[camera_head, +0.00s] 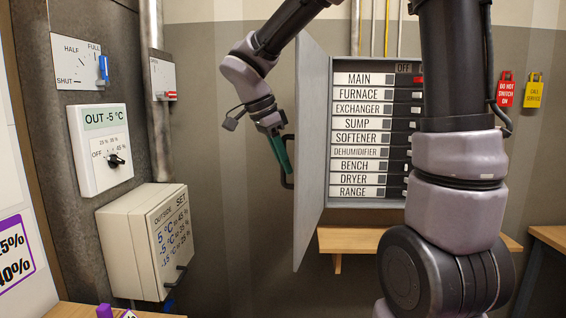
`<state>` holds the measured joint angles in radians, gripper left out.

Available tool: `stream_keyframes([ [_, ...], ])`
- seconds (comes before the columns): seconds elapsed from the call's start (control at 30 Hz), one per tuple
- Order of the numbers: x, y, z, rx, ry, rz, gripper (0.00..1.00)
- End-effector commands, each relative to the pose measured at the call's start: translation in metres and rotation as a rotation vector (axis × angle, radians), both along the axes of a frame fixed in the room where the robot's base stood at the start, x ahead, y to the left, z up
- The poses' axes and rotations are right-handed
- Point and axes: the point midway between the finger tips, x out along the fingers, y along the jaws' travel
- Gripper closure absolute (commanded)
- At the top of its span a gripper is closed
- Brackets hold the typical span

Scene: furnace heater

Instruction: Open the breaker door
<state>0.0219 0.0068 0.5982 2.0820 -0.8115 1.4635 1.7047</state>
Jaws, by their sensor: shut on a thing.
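The breaker box (345,130) is a grey wall panel with labelled rows from MAIN down to RANGE and dark switches on their right. Its grey door (311,150) stands swung open, hinged on the left, seen nearly edge-on. A dark handle (288,178) is on the door's left-facing outer side. My gripper (286,168) is at that handle, its greenish fingers shut on it. The exact contact is small and partly hidden. My arm covers part of the box's right side.
On the left wall are a thermostat box (105,165), a beige outside-setting box (152,240) and a lever plate (80,62). A wooden shelf (350,240) is below the breaker box. Red (506,92) and yellow (534,92) lockout tags hang at right.

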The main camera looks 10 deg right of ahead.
Motion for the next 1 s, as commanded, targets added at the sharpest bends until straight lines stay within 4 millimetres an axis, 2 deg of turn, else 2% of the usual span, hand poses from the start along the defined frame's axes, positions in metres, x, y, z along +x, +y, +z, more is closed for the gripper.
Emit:
stream_keyframes([
  [0.13,0.0,0.0,0.0,0.0,0.0,0.0,1.0],
  [0.17,0.0,0.0,0.0,0.0,0.0,0.0,0.79],
  [0.2,0.0,0.0,0.0,0.0,0.0,0.0,0.63],
  [0.23,0.0,0.0,0.0,0.0,0.0,0.0,0.53],
  [0.53,0.0,0.0,0.0,0.0,0.0,0.0,0.53],
  [0.67,0.0,0.003,0.008,0.0,-0.002,0.001,0.53],
  [1.0,-0.004,0.028,0.067,0.001,-0.003,0.001,0.53],
])
